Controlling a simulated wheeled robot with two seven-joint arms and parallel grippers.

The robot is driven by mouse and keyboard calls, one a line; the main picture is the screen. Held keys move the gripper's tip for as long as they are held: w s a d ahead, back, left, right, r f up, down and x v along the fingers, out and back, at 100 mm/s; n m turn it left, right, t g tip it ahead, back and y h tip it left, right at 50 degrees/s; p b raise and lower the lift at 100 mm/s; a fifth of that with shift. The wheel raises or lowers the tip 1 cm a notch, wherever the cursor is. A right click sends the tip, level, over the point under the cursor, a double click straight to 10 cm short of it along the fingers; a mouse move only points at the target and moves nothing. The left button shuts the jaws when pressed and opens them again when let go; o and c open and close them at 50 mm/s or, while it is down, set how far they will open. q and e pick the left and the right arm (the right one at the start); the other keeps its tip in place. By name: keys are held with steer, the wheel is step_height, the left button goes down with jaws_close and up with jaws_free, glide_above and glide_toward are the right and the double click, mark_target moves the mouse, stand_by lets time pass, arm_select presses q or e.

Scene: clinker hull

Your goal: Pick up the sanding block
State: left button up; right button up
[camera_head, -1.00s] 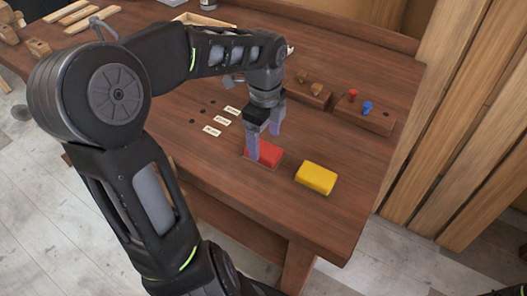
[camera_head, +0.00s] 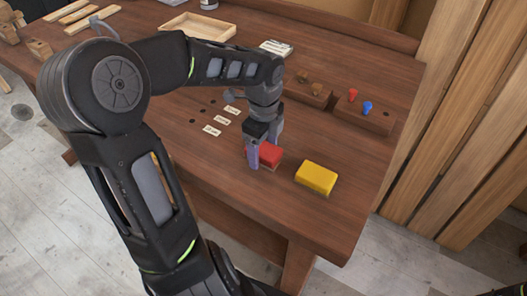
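A red block (camera_head: 270,153) with a thin brownish bottom layer sits on the workbench near its front edge. A yellow block (camera_head: 316,178) lies to its right, apart from it. Neither has a readable label, so which is the sanding block is not marked. My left gripper (camera_head: 262,154) points down at the red block. One purple-grey finger stands against or just beside the block's left side and hides part of it. The other finger is mostly hidden behind the block, so whether they grip it is unclear. My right gripper is out of view.
Several small label cards (camera_head: 220,121) lie beside dark holes in the wooden bench (camera_head: 345,150). A peg block (camera_head: 365,117) with red and blue pegs stands behind, next to another wooden block (camera_head: 308,93). A shallow tray (camera_head: 198,27) is at the back.

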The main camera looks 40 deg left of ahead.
mark_target(264, 148)
arm_select(q)
steer(key=c, duration=1.4)
step_height(264, 148, up, 10)
stand_by(0.5)
